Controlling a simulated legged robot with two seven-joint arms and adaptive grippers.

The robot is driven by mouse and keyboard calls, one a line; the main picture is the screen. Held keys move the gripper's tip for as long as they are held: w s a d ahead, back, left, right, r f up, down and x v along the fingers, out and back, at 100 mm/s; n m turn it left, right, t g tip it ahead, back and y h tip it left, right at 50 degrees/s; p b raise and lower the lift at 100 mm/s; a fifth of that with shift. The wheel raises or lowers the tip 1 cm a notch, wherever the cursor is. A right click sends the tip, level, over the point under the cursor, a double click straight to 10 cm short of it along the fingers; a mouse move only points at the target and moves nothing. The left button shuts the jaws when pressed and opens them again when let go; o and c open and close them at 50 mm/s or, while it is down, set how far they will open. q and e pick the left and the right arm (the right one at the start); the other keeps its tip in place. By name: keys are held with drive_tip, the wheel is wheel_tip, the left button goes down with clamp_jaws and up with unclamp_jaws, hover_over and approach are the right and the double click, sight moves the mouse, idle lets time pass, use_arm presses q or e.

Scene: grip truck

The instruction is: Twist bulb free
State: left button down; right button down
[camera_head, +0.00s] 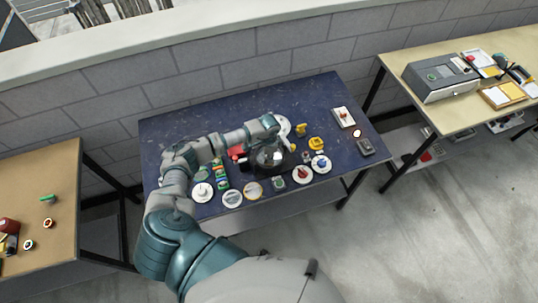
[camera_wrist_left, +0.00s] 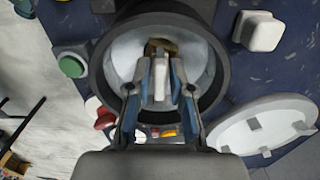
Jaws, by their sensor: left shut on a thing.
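A dark round lamp housing (camera_wrist_left: 95,72) with a pale, bowl-shaped inside (camera_wrist_left: 200,52) fills the upper middle of the left wrist view. In the head view it is the dark dome (camera_head: 268,160) near the middle of the blue table. My left gripper (camera_wrist_left: 161,80) reaches into the housing, and its two blue-grey fingers are shut on a small white bulb (camera_wrist_left: 159,92). A brass-coloured part (camera_wrist_left: 161,46) shows just beyond the fingertips. I cannot tell whether the bulb is still joined to it. My right gripper is not in view.
The blue table (camera_head: 190,122) carries several round white-based fixtures along its front edge, a yellow piece (camera_head: 316,143) and a switch plate (camera_head: 344,117). Wooden tables stand left (camera_head: 40,175) and right (camera_head: 420,65). The blue table's back left is clear.

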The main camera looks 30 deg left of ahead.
use_arm(q)
drive_tip(key=shift+r+n+p, duration=0.15)
drive_tip(key=shift+n+p, duration=0.2)
drive_tip(key=shift+n, duration=0.15)
drive_tip(key=p, duration=0.2)
drive_tip(key=n+p, duration=0.1)
drive_tip(key=p, duration=0.1)
drive_tip(key=shift+d+r+n, duration=0.1)
drive_tip(key=shift+r+n, duration=0.1)
drive_tip(key=shift+n, duration=0.1)
drive_tip(key=shift+f+p, duration=0.3)
drive_tip(key=shift+p, duration=0.05)
drive_tip(key=shift+d+n, duration=0.1)
drive_tip(key=shift+n, duration=0.2)
drive_tip(key=shift+s+n+p, duration=0.1)
drive_tip(key=shift+n+p, duration=0.3)
drive_tip(key=shift+p, duration=0.15)
drive_tip(key=shift+n, duration=0.5)
drive_tip(key=shift+f, duration=0.1)
